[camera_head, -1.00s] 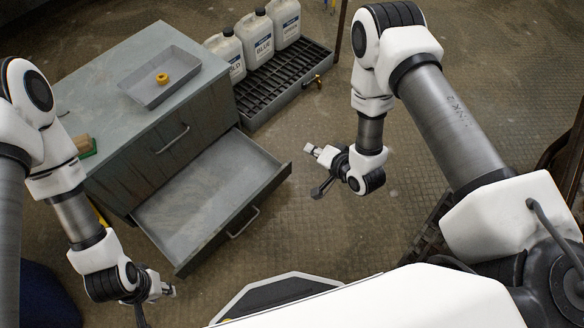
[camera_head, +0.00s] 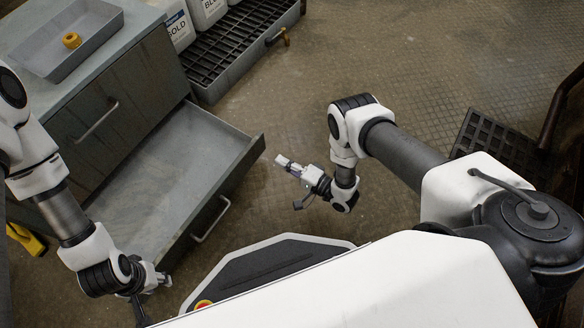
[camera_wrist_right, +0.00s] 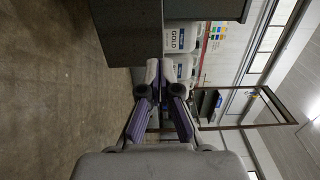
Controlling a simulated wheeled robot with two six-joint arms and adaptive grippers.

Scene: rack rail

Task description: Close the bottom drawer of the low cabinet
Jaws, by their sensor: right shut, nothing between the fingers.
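The low cabinet (camera_head: 118,118) is grey and stands at the left of the head view. Its bottom drawer (camera_head: 160,185) is pulled well out and empty, with a bar handle (camera_head: 212,220) on its front. The upper drawer, with its own handle (camera_head: 97,122), is shut. My right gripper (camera_head: 282,160) is shut and empty, to the right of the open drawer's front and apart from it. Its fingers (camera_wrist_right: 159,72) also show together in the wrist view. My left gripper (camera_head: 165,280) is near the drawer's near front corner; its finger opening is unclear, as is any contact.
A grey tray (camera_head: 106,36) with a yellow ring (camera_head: 71,40) lies on the cabinet top. A dark grate (camera_head: 490,140) is at the right.

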